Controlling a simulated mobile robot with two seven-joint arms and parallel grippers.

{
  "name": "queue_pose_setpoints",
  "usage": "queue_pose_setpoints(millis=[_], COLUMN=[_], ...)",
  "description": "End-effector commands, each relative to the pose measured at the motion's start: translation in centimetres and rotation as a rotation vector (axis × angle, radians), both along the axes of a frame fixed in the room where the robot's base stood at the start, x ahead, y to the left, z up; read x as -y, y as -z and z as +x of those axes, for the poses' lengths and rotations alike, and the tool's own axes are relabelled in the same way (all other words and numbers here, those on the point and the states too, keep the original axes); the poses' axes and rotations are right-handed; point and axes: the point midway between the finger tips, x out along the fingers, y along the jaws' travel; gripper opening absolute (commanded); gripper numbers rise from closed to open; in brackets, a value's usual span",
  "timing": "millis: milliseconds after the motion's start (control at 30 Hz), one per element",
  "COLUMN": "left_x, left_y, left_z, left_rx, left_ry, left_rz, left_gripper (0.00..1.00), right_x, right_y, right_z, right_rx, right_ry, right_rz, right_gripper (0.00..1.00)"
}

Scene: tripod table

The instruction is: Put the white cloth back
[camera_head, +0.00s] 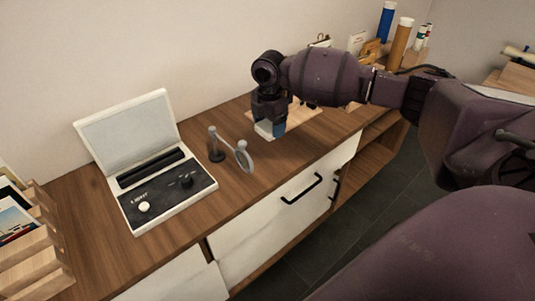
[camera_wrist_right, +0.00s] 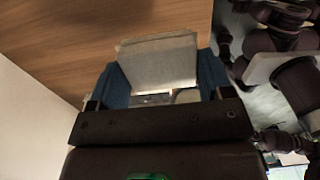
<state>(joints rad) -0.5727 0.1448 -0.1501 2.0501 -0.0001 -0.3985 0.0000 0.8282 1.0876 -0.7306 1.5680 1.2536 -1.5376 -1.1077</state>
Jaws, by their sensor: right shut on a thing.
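My right gripper (camera_head: 272,131) hangs down over the far right part of the wooden cabinet top (camera_head: 100,255). In the right wrist view its two blue fingers (camera_wrist_right: 162,78) are shut on a flat, pale, folded piece, the white cloth (camera_wrist_right: 158,60). In the head view the cloth (camera_head: 263,131) shows as a small white patch beside the blue finger, close above or at the wooden top. I cannot tell whether it touches the surface. My left gripper is not in view.
A white-lidded device (camera_head: 128,125) stands open at left. Bottles (camera_head: 401,45) stand at the back right. A wooden rack (camera_head: 30,255) is at front left.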

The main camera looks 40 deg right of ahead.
Motion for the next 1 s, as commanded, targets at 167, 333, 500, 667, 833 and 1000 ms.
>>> queue_pose_setpoints(millis=[167, 333, 500, 667, 833, 1000], left_x=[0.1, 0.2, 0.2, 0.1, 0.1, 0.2], left_y=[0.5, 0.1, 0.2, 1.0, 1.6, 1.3], left_z=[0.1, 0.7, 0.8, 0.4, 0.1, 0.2], left_rx=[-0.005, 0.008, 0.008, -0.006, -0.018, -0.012], left_ry=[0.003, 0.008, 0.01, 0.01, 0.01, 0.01], left_rz=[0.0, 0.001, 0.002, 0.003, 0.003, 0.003], left_gripper=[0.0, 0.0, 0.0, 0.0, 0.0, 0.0], right_x=[0.0, 0.0, 0.0, 0.0, 0.0, 0.0], right_y=[3.9, 5.3, 6.1, 8.5, 10.9, 11.1], right_z=[0.0, 0.0, 0.0, -0.1, 0.0, 0.0], right_rx=[-0.004, 0.0, -0.001, -0.004, -0.003, 0.001], right_ry=[0.001, 0.001, 0.0, 0.001, 0.001, 0.0], right_rz=[0.001, 0.001, 0.001, 0.001, 0.001, 0.0], right_gripper=[0.54, 0.54, 0.54, 0.54, 0.54, 0.54])
